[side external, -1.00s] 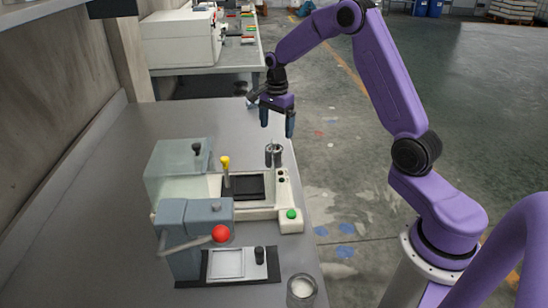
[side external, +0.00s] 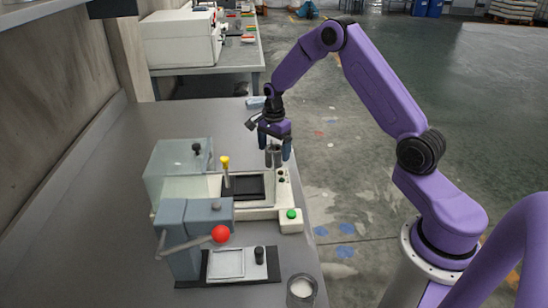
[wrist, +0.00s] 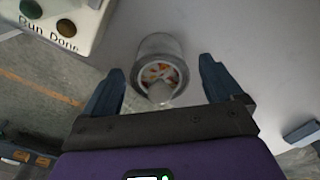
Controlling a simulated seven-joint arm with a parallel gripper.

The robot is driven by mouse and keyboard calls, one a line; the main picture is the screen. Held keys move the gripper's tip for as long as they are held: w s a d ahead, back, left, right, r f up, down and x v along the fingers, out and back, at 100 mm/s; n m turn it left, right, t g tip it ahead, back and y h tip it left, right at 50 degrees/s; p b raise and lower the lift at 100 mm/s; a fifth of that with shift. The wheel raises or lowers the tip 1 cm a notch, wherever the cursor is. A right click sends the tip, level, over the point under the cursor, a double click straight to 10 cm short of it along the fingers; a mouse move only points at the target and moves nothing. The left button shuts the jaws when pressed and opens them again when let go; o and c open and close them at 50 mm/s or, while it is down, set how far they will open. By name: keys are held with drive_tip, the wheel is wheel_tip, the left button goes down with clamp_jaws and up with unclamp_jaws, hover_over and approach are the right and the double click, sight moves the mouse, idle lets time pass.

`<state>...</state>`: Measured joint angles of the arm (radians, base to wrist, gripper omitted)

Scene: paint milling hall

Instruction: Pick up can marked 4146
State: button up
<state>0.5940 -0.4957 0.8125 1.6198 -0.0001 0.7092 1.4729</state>
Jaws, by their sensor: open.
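A small grey metal can (wrist: 160,66) stands on the bench in the wrist view, with orange and white bits showing inside its rim. In the side external view the can (side external: 273,158) shows partly between my fingers, beside the machine's right edge. No marking on it can be read. My gripper (side external: 274,150) is open and points down over the can. In the wrist view my gripper (wrist: 163,90) has one finger on each side of the can, with a gap on both sides. A small grey tip overlaps the can's near rim.
A pale machine (side external: 262,213) with a green button, a yellow-topped lever and a clear cover stands in front of the can. The bench behind is mostly clear.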

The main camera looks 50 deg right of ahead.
drive_tip(key=c, duration=1.2)
drive_tip(key=shift+r, duration=0.15)
